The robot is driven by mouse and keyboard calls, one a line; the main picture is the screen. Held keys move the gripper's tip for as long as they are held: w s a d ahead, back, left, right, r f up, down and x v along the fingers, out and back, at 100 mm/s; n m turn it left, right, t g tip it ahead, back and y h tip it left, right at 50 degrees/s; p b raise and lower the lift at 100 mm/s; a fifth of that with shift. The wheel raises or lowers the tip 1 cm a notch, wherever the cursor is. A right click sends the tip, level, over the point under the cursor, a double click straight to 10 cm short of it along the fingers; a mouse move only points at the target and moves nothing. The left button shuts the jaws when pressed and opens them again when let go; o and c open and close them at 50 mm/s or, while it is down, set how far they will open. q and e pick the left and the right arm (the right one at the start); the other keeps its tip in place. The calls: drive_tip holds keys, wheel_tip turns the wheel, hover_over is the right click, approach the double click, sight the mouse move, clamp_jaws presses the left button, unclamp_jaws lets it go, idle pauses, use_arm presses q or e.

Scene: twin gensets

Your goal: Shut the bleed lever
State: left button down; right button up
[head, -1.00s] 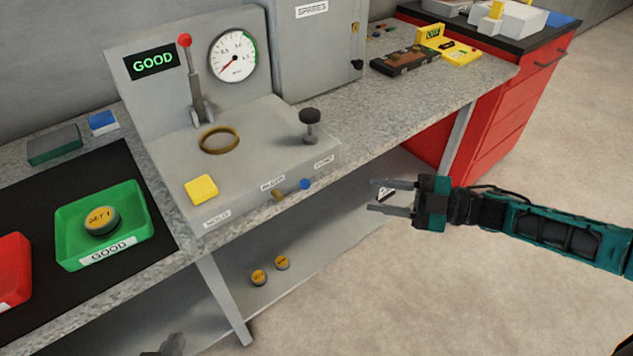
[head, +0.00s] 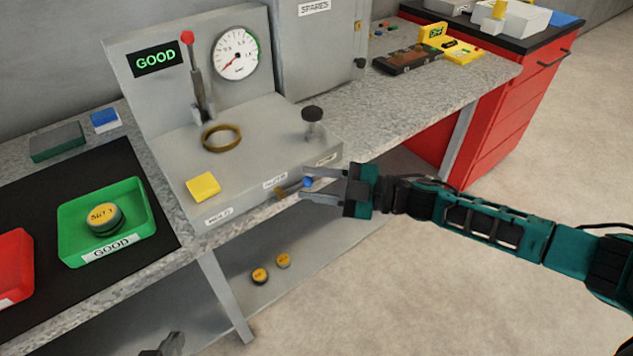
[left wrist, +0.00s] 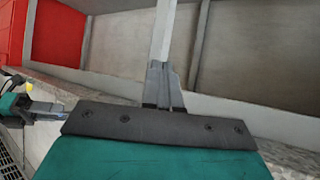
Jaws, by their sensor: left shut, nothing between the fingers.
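The bleed lever appears to be the small blue-tipped handle (head: 308,182) beside a brass fitting, low on the front face of the grey test stand (head: 165,170). Its label is too small to read surely. My right gripper (head: 306,185) has its fingers spread, one above and one below the blue tip in the picture; I cannot tell if they touch it. It also shows at the left of the left wrist view (left wrist: 58,112). My left gripper (head: 175,345) is low at the bottom edge of the head view, its fingers together and empty in the left wrist view (left wrist: 163,85).
The stand carries a red-knobbed lever (head: 188,38), a gauge (head: 236,53), a GOOD display (head: 158,61), a brass ring (head: 221,138) and a yellow pad (head: 203,187). A green tray (head: 75,246) holds a round part. Two round parts lie on the lower shelf (head: 310,245).

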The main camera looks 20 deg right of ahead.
drive_tip(key=shift+c, duration=0.4)
clamp_jaws()
drive_tip(key=shift+f+m+t+b, duration=0.35)
drive_tip(key=shift+f+b, duration=0.25)
drive_tip(key=shift+b, duration=0.25)
drive_tip(key=shift+d+f+m+y+b, duration=0.1)
drive_tip(key=shift+f+m+y+b, duration=0.15)
drive_tip(key=shift+m+y+b, duration=0.4)
drive_tip(key=shift+t, duration=0.25)
drive_tip(key=shift+r, duration=0.1)
drive_tip(key=shift+o, duration=0.4)
unclamp_jaws()
use_arm(q)
drive_tip(key=shift+w+d+f, duration=0.35)
drive_tip(key=shift+d+f, duration=0.2)
drive_tip(key=shift+f, duration=0.15)
